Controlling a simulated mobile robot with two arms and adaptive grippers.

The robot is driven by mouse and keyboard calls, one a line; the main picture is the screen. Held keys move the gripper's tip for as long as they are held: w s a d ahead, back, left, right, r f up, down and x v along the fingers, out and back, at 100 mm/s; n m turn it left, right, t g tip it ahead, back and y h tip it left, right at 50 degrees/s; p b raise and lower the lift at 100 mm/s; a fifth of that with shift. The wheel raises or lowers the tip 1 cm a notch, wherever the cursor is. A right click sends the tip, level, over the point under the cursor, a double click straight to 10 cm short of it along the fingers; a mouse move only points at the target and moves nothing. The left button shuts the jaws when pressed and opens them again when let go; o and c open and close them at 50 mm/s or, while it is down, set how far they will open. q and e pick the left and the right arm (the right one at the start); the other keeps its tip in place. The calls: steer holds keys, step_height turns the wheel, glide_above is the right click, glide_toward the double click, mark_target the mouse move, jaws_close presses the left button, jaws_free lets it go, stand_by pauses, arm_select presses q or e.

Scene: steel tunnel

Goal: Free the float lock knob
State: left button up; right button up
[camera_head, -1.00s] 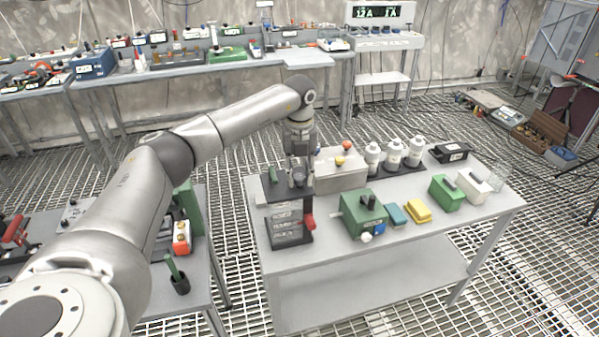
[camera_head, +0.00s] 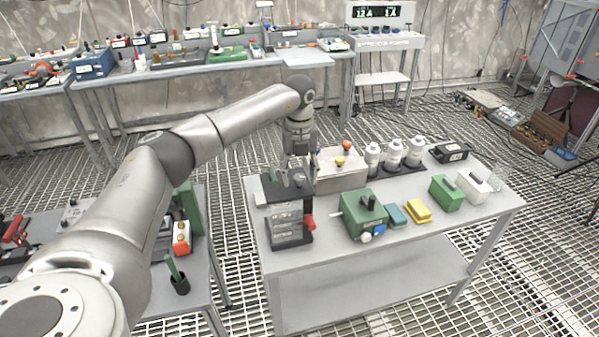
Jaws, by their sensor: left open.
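A small device with a dark top plate (camera_head: 275,187) and a grey body (camera_head: 290,232) stands at the left end of the work table. A small round grey knob (camera_head: 299,181) sits on its top plate, and a red knob (camera_head: 309,222) sticks out from its right side. I cannot tell from the picture which is the float lock knob. My left gripper (camera_head: 299,172) points down over the top plate, with its fingers spread apart close to the grey knob. It holds nothing. Whether a finger touches the knob is too small to tell. My right gripper is not in view.
A light box (camera_head: 340,176) with knobs stands just behind the device. Right of it are white bottles (camera_head: 393,155), a green box (camera_head: 362,217), a yellow block (camera_head: 418,211) and more small boxes. A side table (camera_head: 209,270) stands at left. The table's front edge is clear.

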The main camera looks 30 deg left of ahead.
mark_target(300, 176)
arm_select(q)
step_height(300, 176, up, 12)
stand_by(0.6)
stand_by(0.4)
